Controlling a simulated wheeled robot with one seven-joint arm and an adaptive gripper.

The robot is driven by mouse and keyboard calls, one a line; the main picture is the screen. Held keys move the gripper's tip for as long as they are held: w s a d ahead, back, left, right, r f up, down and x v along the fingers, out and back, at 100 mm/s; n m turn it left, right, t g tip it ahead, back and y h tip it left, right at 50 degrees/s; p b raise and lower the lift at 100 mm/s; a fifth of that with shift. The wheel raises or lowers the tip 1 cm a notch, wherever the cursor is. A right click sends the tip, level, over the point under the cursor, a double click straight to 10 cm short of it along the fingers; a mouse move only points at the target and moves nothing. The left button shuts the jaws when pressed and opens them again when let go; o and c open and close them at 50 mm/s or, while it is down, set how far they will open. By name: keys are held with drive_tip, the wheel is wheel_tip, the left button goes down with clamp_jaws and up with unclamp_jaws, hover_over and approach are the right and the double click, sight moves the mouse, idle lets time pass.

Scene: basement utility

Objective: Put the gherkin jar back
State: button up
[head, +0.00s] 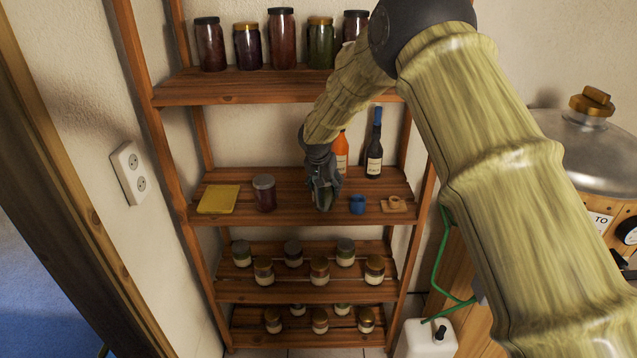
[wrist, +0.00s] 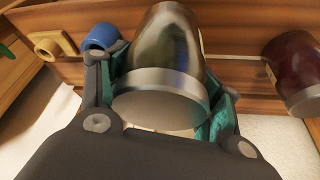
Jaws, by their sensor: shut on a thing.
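The gherkin jar (wrist: 168,48), greenish with a pale metal lid (wrist: 160,100), is between the fingers of my gripper (head: 321,178), which is shut on it. In the head view the jar (head: 324,199) is mostly hidden by my gripper and looks upright at the middle shelf (head: 290,207). I cannot tell whether its base touches the board. A dark red jar (head: 264,192) stands to its left, apart from it; it also shows at the right of the wrist view (wrist: 298,70). A blue cup (head: 357,204) is close on the right.
A yellow cloth (head: 218,198) lies at the shelf's left, a small wooden item (head: 394,204) at its right. An orange bottle (head: 341,155) and a dark bottle (head: 374,150) stand behind. Several jars fill the top shelf (head: 240,88); several small jars stand on the lower shelves (head: 300,290).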

drive_tip(key=shift+w+a+f+p, duration=0.55)
drive_tip(key=shift+w+p, duration=0.2)
drive_tip(key=shift+w, duration=0.15)
drive_tip(key=shift+w+a+f+p, duration=0.4)
drive_tip(key=shift+w+f+p, duration=0.25)
drive_tip(key=shift+w, duration=0.2)
drive_tip(key=shift+w+a+f+p, duration=0.5)
drive_tip(key=shift+w+p, duration=0.3)
drive_tip(key=shift+w, duration=0.1)
drive_tip(key=shift+f, duration=0.35)
drive_tip(key=shift+f, duration=0.2)
drive_tip(key=o, duration=1.3)
drive_tip(key=shift+r, duration=0.1)
